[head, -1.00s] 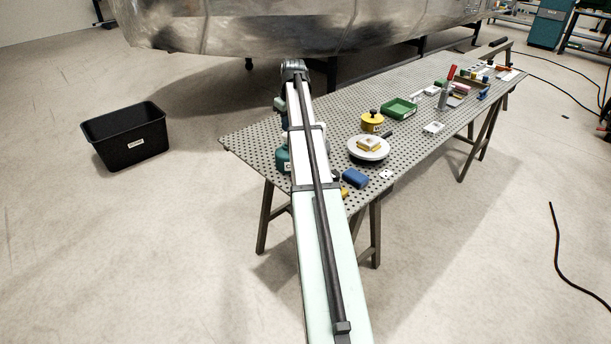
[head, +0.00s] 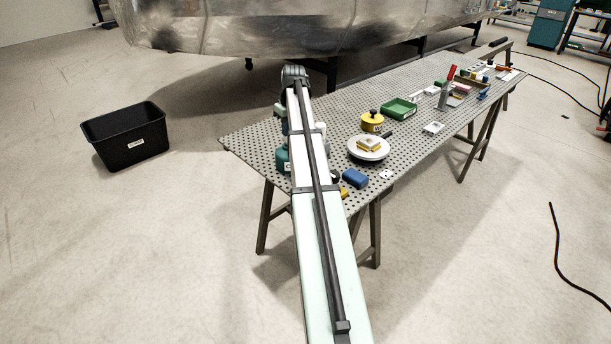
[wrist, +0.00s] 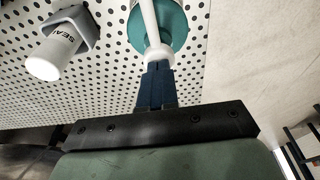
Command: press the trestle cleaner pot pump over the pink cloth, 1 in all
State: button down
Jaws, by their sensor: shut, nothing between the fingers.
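The teal cleaner pot (head: 283,161) stands on the perforated trestle table, partly hidden behind my arm in the head view. The wrist view shows the pot (wrist: 174,22) from above, with its white pump (wrist: 158,51) and a white spout running to the top edge. My gripper (wrist: 157,66) is shut and empty, its dark blue fingertips at the round white pump head. They overlap it in the picture; I cannot tell whether they touch. In the head view my gripper is hidden behind my arm. I cannot make out the pink cloth for certain.
A white SEAL cylinder (wrist: 51,57) sits in a grey holder beside the pot. A black bin (head: 128,145) stands on the floor.

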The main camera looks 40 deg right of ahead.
jog(key=shift+f, duration=0.45)
jog(key=shift+r, duration=1.35)
jog(key=shift+r, duration=0.1)
notch_tip(320, 180, up, 6)
jog(key=shift+f, duration=0.1)
dwell(0.6)
dwell(0.4)
